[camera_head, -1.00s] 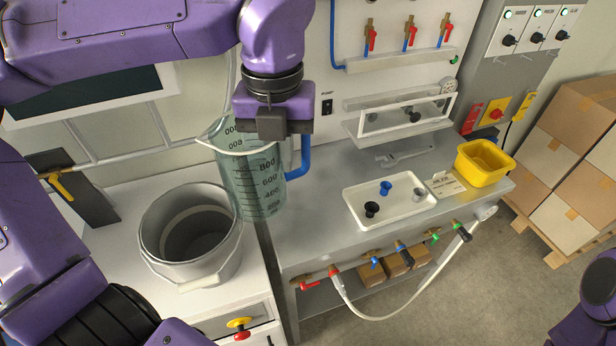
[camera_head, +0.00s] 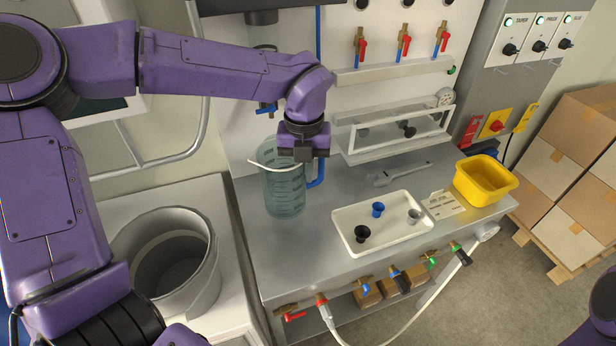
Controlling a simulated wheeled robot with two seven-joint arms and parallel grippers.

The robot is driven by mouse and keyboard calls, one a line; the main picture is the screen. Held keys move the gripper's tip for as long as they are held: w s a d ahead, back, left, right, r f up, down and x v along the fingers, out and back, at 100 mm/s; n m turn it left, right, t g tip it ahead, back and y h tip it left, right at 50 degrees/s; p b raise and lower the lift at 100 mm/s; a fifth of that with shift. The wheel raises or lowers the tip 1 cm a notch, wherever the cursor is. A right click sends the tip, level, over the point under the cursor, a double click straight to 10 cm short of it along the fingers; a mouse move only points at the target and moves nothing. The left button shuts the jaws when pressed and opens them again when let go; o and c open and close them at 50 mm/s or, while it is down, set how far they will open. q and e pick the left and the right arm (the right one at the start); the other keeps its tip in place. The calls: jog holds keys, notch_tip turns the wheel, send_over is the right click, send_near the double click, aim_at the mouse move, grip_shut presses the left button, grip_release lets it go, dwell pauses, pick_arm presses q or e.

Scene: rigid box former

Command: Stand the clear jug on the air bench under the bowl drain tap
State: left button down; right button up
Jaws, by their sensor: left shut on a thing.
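The clear jug (camera_head: 284,192), tinted blue-green with a blue handle (camera_head: 317,172), is upright over the left part of the grey metal air bench (camera_head: 262,250). My left gripper (camera_head: 297,158) is shut on the jug's upper rim, near the handle. I cannot tell whether the jug's base touches the bench top. A blue-handled tap (camera_head: 266,108), likely the bowl drain tap, is on the back wall above and slightly left of the jug. My right gripper is out of view.
A white tray (camera_head: 345,229) with small blue, black and grey cups is right of the jug. A yellow tub (camera_head: 485,181) and a wrench (camera_head: 400,174) lie farther right. A grey bucket (camera_head: 205,270) stands left. Bench between jug and tray is clear.

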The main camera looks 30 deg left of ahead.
pick_arm(q)
jog(key=w+f, duration=0.2)
jog(key=f, duration=0.1)
jog(key=shift+w+a+p, duration=0.2)
jog(key=shift+w+p, duration=0.05)
jog(key=shift+p, duration=0.1)
notch_tip(320, 180, down, 3)
jog(key=shift+r, duration=0.15)
jog(key=shift+s+f, duration=0.1)
jog(key=shift+f, duration=0.2)
jog(key=c, duration=1.3)
grip_release()
jog(key=shift+o, duration=0.2)
notch_tip(320, 180, up, 12)
jog(key=shift+d+r+b, duration=0.1)
jog(key=shift+r+b, duration=0.1)
jog(key=shift+b, duration=0.35)
